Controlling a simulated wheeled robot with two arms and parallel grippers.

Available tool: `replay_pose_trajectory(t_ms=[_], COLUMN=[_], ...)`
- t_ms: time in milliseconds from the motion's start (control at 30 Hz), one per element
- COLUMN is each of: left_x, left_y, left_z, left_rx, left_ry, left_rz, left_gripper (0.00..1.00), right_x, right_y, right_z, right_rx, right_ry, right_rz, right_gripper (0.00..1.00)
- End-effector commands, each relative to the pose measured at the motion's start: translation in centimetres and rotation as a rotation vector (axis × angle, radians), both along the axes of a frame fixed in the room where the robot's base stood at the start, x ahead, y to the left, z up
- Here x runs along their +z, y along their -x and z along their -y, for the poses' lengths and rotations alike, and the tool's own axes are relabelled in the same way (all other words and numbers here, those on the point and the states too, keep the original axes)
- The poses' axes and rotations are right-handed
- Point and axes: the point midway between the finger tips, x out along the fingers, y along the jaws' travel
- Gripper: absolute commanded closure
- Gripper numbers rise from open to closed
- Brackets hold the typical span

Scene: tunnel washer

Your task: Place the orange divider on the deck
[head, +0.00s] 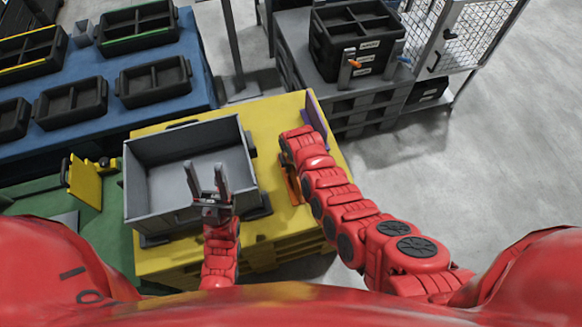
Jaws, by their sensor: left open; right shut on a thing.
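The orange divider (291,183) shows as a narrow strip beside the grey bin, over the yellow deck (262,115). My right arm covers much of it. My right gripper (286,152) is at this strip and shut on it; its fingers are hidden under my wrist. I cannot tell whether the divider touches the deck. My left gripper (207,181) is open and empty, its two fingers apart over the front part of the grey bin (185,137).
A purple panel (316,113) stands at the deck's right edge. Black trays (153,78) lie on a blue table (197,62) at left. A black crate (345,38) stands on a dark pallet stack at the back. The floor at right is clear.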

Motion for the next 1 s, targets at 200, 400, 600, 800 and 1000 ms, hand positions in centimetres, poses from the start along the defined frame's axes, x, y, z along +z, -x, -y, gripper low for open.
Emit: replay_pose_trajectory(t_ms=[200,400,600,800,1000], left_x=[-0.1,0.0,0.2,0.1,-0.3], left_y=[0.0,0.0,0.0,0.0,0.0], left_z=[0.0,0.0,0.0,0.0,0.0], left_rx=[0.000,0.000,0.000,0.000,0.000], left_ry=[0.000,0.000,0.000,0.000,0.000], left_rz=[0.000,0.000,0.000,0.000,0.000], left_gripper=[0.50,0.50,0.50,0.50,0.50], right_x=[-0.1,-0.1,0.5,2.1,4.6], right_y=[0.0,0.0,0.0,0.3,0.6], right_z=[0.0,0.0,-0.1,-0.1,0.0], right_rx=[0.000,0.000,0.001,0.002,0.001], right_ry=[0.000,0.000,0.000,-0.002,-0.001], right_rz=[0.000,0.000,0.001,0.001,0.003], right_gripper=[0.58,0.58,0.58,0.58,0.58])
